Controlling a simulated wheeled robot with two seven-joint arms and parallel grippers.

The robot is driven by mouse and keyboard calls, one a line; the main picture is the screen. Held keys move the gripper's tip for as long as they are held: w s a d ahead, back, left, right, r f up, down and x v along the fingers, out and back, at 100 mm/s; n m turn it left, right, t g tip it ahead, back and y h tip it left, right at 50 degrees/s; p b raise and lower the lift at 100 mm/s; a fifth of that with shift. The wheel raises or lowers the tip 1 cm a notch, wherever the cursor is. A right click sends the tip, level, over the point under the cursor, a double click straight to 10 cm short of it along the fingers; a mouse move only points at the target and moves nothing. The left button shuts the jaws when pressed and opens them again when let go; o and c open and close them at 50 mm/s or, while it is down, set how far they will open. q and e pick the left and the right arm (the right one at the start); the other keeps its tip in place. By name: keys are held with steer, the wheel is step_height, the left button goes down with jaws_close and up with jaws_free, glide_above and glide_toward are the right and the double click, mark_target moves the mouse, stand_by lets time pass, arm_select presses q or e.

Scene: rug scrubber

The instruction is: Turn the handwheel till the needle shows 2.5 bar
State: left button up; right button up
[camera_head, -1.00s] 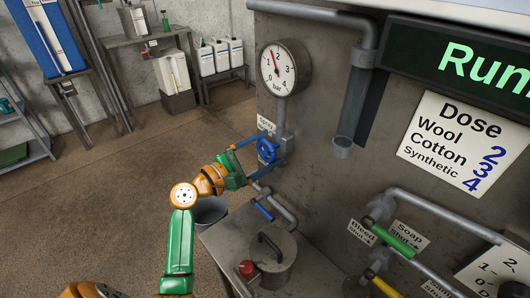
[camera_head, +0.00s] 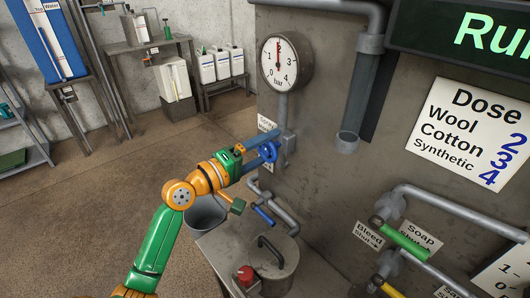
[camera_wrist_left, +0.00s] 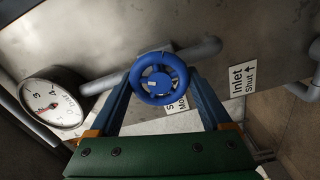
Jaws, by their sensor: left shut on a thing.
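The blue handwheel (camera_head: 269,152) sits on a pipe on the machine's grey front, below the gauge. My left gripper (camera_head: 265,147) is shut on it, its two blue fingers on opposite sides of the rim. The left wrist view shows the handwheel (camera_wrist_left: 158,80) between the fingertips. The round white gauge (camera_head: 285,63) is marked in bar up to 4. Its red needle points almost straight up, at about 2, covering that numeral. The gauge also shows at the left of the wrist view (camera_wrist_left: 52,103), tilted. My right gripper is not in view.
Below the handwheel are a blue-handled lever (camera_head: 263,215), a lidded pot (camera_head: 271,262) with a red knob beside it, and a grey bucket (camera_head: 205,213). Green (camera_head: 404,241) and yellow valve handles stick out at the right. The floor at left is open.

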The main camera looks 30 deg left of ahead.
mark_target(264, 151)
arm_select(q)
steer(key=m+b, duration=0.2)
steer(key=m, duration=0.3)
steer(key=shift+m, duration=0.3)
steer(key=shift+d+r+m+b, duration=0.1)
steer(key=shift+m+b, duration=0.5)
steer(key=shift+m, duration=1.3)
steer(key=o, duration=1.2)
steer(key=shift+c, duration=0.2)
steer(key=shift+s, duration=0.2)
steer(key=b+v, duration=0.3)
steer(key=v, duration=0.3)
steer(key=shift+w, duration=0.1)
steer(key=shift+s, duration=0.45)
